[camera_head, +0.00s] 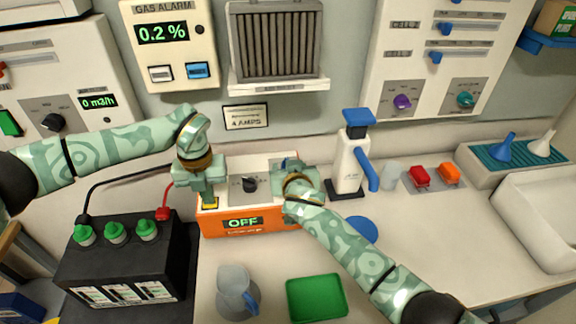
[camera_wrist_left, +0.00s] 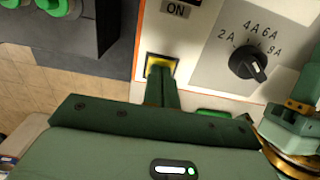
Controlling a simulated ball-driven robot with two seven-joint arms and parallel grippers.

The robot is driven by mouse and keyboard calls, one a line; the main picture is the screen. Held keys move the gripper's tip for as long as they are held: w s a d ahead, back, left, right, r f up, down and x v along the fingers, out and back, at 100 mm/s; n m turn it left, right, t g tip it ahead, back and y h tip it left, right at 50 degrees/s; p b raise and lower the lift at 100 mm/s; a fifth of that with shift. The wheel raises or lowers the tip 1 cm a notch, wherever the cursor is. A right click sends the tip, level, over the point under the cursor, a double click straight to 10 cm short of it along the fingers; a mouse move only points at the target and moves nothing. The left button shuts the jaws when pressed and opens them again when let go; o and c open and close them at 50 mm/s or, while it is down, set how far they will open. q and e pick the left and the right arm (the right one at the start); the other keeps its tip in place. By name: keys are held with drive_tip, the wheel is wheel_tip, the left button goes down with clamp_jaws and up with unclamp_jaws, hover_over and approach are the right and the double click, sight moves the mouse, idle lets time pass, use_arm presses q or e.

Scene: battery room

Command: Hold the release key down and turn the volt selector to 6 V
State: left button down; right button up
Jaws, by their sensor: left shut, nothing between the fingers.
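The charger (camera_head: 222,222) is an orange box with a pale top panel; its green display reads OFF. My left gripper (camera_head: 210,203) is shut and empty, its fingertips pointing down at the panel's left front corner. In the left wrist view its fingers (camera_wrist_left: 162,88) are over a yellow key (camera_wrist_left: 160,63), touching it or just above. A black knob (camera_head: 249,185) in the panel's middle has amp marks in the left wrist view (camera_wrist_left: 248,63). My right gripper (camera_head: 292,182) is over the panel's right part; its fingers are hidden. I cannot see the volt selector's marks.
A black battery (camera_head: 130,262) with green caps stands left of the charger, with black and red cables. A jug (camera_head: 236,290) and green tray (camera_head: 316,297) are in front. A white bottle with a blue pump (camera_head: 349,165) stands close to my right gripper.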

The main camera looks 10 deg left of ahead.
drive_tip(key=shift+x, duration=0.8)
drive_tip(key=c, duration=1)
drive_tip(key=shift+o, duration=0.2)
